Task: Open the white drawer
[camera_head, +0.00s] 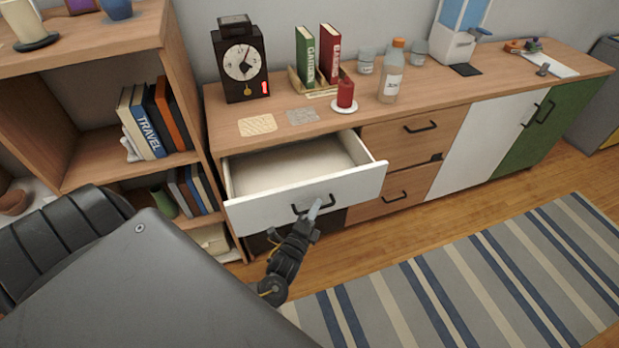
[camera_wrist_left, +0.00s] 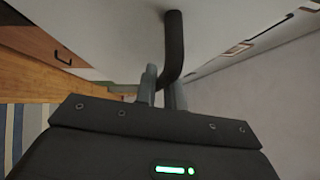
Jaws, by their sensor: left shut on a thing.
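The white drawer (camera_head: 305,195) at the left end of the wooden sideboard is pulled well out, and its pale inside shows empty. Its dark bar handle (camera_head: 328,200) is on the front face. My left gripper (camera_head: 312,212) is at the handle's right part. In the left wrist view the black handle (camera_wrist_left: 174,50) runs down between the two grey fingers of my left gripper (camera_wrist_left: 163,92), which are shut on it. The white drawer front (camera_wrist_left: 110,30) fills the upper left there. My right gripper is not in view.
The sideboard top (camera_head: 225,118) holds a black clock (camera_head: 240,62), books (camera_head: 306,55), a red candle (camera_head: 345,93) and a bottle (camera_head: 391,75). An open bookshelf (camera_head: 185,90) stands close on the left. A striped rug (camera_head: 470,280) covers clear floor at the right.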

